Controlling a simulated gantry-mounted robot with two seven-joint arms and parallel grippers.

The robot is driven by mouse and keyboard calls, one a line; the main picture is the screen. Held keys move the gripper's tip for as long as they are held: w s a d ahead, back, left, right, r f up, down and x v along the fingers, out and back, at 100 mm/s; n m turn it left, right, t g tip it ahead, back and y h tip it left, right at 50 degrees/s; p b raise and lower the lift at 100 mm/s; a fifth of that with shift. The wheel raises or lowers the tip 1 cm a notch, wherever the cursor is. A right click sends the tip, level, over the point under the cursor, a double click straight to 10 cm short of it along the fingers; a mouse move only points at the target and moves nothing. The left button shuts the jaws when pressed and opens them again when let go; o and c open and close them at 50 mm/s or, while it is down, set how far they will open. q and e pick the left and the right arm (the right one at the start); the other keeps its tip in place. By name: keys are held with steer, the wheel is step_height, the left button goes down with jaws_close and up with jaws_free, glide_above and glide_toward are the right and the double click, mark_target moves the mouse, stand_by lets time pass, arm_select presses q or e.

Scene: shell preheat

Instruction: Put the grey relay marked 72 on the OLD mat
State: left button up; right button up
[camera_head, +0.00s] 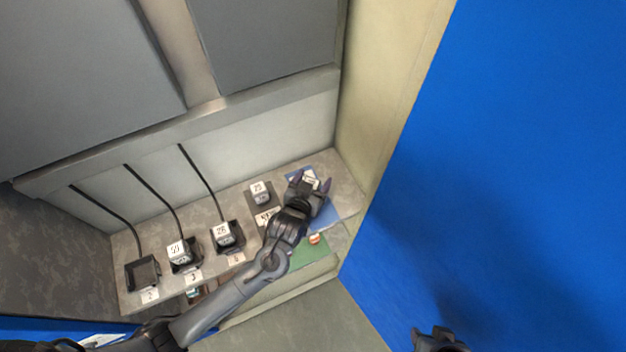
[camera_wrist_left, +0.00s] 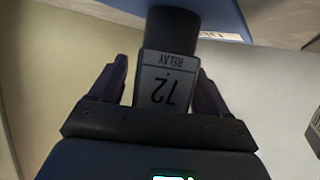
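The grey relay marked 72 (camera_wrist_left: 165,85) shows between the fingers of my left gripper (camera_wrist_left: 162,78), its label upside down in the left wrist view. A gap shows beside the left finger, so the gripper looks open around the relay. In the head view my left gripper (camera_head: 310,182) is over the blue mat (camera_head: 327,215) at the shelf's right end, with the relay's pale top (camera_head: 311,180) between spread fingers. The blue mat (camera_wrist_left: 222,12) also shows beyond the relay, with a partly hidden label. My right gripper (camera_head: 440,341) is at the bottom edge, its fingers unclear.
Relays stand in a row on the grey shelf: one at the back (camera_head: 260,192), one marked 26 (camera_head: 223,234) and one farther left (camera_head: 178,252). An empty black holder (camera_head: 143,273) is at the far left. A green mat (camera_head: 300,256) lies in front. A blue panel (camera_head: 500,150) borders the right.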

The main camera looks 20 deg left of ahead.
arm_select(q)
steer(key=shift+r, duration=0.15)
steer(key=shift+s+r, duration=0.25)
steer(key=shift+s, duration=0.25)
steer(key=v, duration=1.1)
